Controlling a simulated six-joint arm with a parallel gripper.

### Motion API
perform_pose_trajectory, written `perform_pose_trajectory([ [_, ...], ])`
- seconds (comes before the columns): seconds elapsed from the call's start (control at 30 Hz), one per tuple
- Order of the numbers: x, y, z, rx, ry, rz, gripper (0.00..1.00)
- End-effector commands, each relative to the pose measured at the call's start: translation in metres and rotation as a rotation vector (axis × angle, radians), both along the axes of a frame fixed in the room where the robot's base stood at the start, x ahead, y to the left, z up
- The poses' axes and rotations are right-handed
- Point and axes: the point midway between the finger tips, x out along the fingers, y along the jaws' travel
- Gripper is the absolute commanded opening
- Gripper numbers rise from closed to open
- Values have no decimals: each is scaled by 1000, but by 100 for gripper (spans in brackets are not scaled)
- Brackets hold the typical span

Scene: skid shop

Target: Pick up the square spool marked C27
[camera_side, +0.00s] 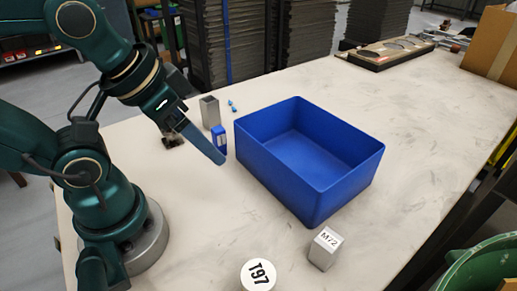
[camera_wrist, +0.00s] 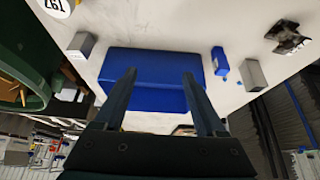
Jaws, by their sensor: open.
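No marking C27 can be read in either view. A grey square block (camera_side: 210,111) stands behind the blue bottle, with no readable mark; it also shows at the right in the wrist view (camera_wrist: 254,75). Another grey square block (camera_side: 325,248), marked M72, stands at the front of the table; it also shows at the left in the wrist view (camera_wrist: 80,45). My gripper (camera_side: 220,160) is open and empty, above the table left of the blue bin. In the wrist view its two fingers (camera_wrist: 159,74) are spread in front of the bin.
The open, empty blue bin (camera_side: 307,153) fills mid-table. A white round top marked T97 (camera_side: 258,275) is at the front. The blue bottle (camera_side: 219,139) stands near my gripper. A dark metal part (camera_wrist: 289,38) lies near the grey block.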

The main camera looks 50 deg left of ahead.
Motion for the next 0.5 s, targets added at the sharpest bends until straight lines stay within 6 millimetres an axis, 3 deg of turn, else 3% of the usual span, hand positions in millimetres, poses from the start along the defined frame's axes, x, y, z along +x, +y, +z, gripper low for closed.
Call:
perform_pose_trajectory([
  [0.37,0,0,1,0,-1,0,98],
  [0.5,1,0,14,0,-5,0,98],
])
